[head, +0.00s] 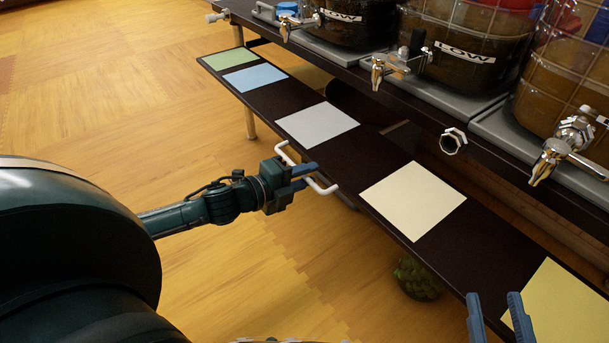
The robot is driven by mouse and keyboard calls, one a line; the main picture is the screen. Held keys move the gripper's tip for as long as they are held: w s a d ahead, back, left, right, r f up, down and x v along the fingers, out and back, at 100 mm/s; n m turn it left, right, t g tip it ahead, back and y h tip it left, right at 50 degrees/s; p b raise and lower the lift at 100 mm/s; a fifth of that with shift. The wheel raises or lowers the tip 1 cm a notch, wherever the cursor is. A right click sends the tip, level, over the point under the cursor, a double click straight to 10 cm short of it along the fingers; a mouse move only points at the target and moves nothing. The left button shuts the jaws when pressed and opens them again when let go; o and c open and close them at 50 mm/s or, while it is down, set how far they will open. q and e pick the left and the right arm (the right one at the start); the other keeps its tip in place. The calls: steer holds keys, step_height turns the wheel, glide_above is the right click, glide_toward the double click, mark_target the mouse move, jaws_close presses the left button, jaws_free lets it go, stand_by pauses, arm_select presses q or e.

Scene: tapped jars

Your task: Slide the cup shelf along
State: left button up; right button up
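The cup shelf (246,95) is a long dark board below the counter edge, running from upper left to lower right. Coloured squares lie along it: green (226,58), blue (255,77), grey (317,124), cream (413,200) and yellow (563,312). A white handle (323,188) stands out from its front edge. My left gripper (302,178) is at the handle, its fingers closed about the middle of the bar, which they hide. My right gripper (499,316) is at the lower right, fingers apart and empty, over the shelf's front edge.
Large jars (468,42) with taps (386,66) stand on the dark counter above the shelf, some labelled LOW. The taps overhang the shelf's back side. A dark pot with green contents (417,280) sits under the shelf. The wooden floor (110,110) at left is clear.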

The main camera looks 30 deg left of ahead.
arm_select(q)
steer(key=shift+c, duration=0.5)
jaws_close()
steer(key=shift+d, duration=0.1)
